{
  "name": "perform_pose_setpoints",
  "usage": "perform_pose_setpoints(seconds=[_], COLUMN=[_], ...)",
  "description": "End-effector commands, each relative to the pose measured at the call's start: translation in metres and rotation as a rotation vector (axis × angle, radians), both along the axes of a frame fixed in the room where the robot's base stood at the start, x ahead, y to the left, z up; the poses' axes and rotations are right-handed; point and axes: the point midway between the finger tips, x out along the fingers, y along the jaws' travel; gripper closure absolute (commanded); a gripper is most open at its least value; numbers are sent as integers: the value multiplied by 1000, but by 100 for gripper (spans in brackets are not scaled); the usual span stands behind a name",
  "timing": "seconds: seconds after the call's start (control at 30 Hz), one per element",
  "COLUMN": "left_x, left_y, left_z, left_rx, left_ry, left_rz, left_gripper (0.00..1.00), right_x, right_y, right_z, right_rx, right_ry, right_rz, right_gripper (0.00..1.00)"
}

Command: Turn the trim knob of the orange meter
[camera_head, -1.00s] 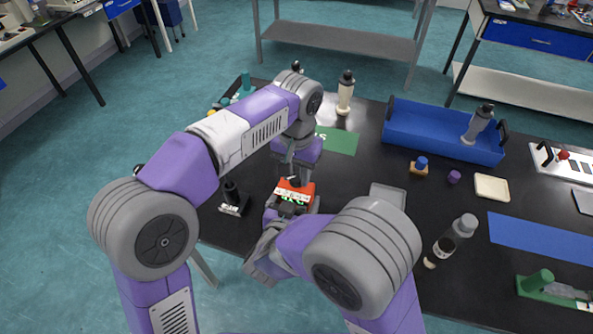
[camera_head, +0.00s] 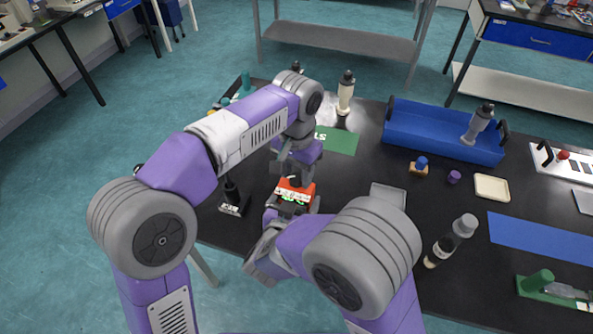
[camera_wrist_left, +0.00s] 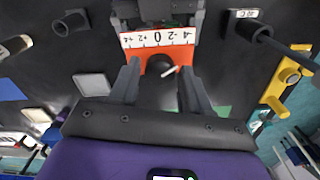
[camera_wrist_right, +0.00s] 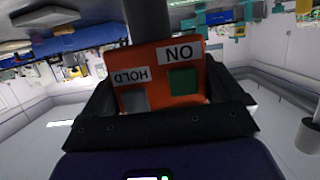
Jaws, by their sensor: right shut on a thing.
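The orange meter (camera_head: 296,188) is near the front of the black table. In the left wrist view its white scale strip (camera_wrist_left: 158,37) reads from -4 to +4, with the dark trim knob (camera_wrist_left: 160,69) and a white, red-tipped pointer below it. My left gripper (camera_wrist_left: 160,90) is open above the meter, one finger on each side of the knob, apart from it as far as I can see. My right gripper (camera_wrist_right: 165,100) is shut on the meter's body. The right wrist view shows the meter's ON and HOLD labels, a green button (camera_wrist_right: 184,82) and a grey button (camera_wrist_right: 133,99).
A black post on a labelled base (camera_head: 234,204) stands left of the meter. A green mat (camera_head: 338,140) lies behind it. A blue tray (camera_head: 440,125), a bottle (camera_head: 452,240) and a grey tray (camera_head: 388,196) are to the right.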

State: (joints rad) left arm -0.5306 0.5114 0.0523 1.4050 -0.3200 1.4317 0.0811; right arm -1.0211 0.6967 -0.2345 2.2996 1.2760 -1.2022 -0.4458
Motion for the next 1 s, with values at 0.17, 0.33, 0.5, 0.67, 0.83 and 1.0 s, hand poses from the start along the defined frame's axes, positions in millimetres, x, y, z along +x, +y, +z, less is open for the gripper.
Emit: perform_pose_setpoints(seconds=[0.17, 0.33, 0.5, 0.67, 0.83, 1.0], left_x=[0, 0, 1, 1, 1, 0], left_y=[0, 0, -1, -1, -1, -1], left_z=[0, 0, 12, 41, 74, 99], left_rx=[-1, -1, -2, -3, -3, -2], left_ry=[-1, -1, -3, -5, -4, -2], left_rz=[0, 1, 1, 1, 0, 1], left_gripper=[39, 39, 39, 39, 39, 39], right_x=[0, 0, 0, 0, 0, 0], right_y=[0, 0, 0, 0, 0, 0], right_z=[0, 0, 0, 0, 0, 0], right_rx=[-1, -1, -1, -1, -1, -1], right_ry=[0, 0, 0, 0, 0, 0], right_rz=[-1, -1, -1, -1, -1, 0], right_gripper=[44, 44, 44, 44, 44, 44])
